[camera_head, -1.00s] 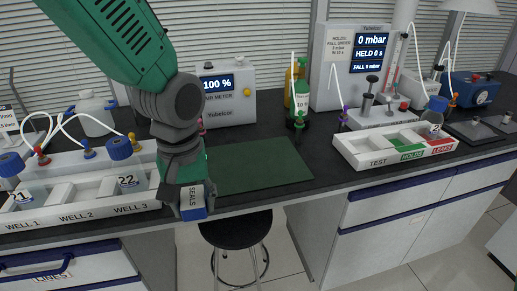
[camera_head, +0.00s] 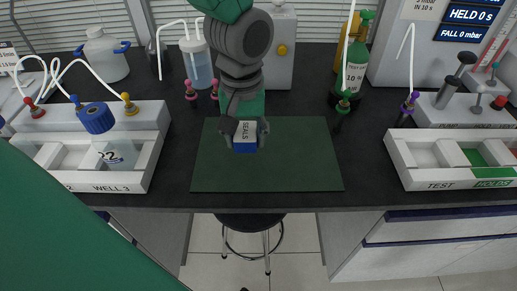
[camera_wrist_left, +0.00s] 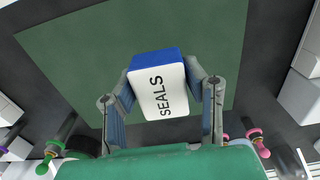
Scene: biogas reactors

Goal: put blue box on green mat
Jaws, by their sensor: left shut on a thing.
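The blue box (camera_head: 245,146) has a white top marked SEALS. My left gripper (camera_head: 246,134) is shut on it, with one finger on each side. In the head view the box appears over the upper middle of the green mat (camera_head: 290,172). In the left wrist view the box (camera_wrist_left: 157,85) sits between the fingertips (camera_wrist_left: 164,86), with the mat (camera_wrist_left: 60,60) behind it. I cannot tell whether the box touches the mat. My right gripper is not in view.
A white test tray (camera_head: 425,187) stands at the right. A green cylinder (camera_head: 352,75) and a tubed bottle (camera_head: 196,68) stand behind. The mat is otherwise clear.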

